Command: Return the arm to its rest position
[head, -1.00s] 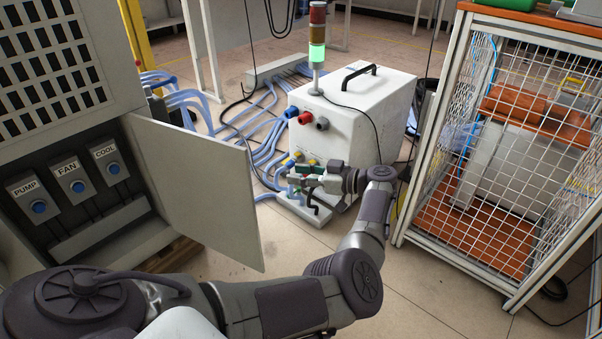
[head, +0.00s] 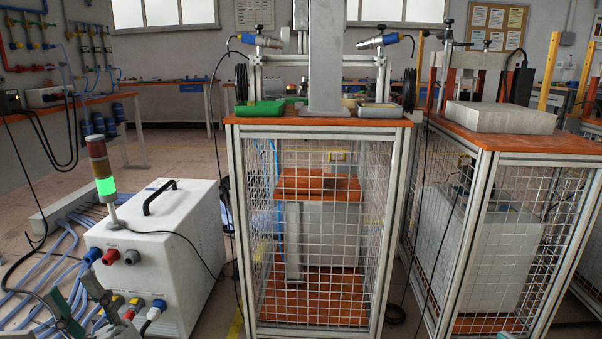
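My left gripper (head: 74,290) shows at the bottom left edge of the head view. Its two grey-green fingers stand apart, with nothing seen between them. It is in front of the white heater box (head: 165,255), near the box's lower connectors. The rest of the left arm is below the picture. My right gripper and arm are not in view.
A signal tower (head: 102,170) with a lit green segment stands by the box. Blue hoses (head: 50,265) run along the floor at left. A caged workbench (head: 310,230) stands in the middle, and another caged bench (head: 500,220) stands at right.

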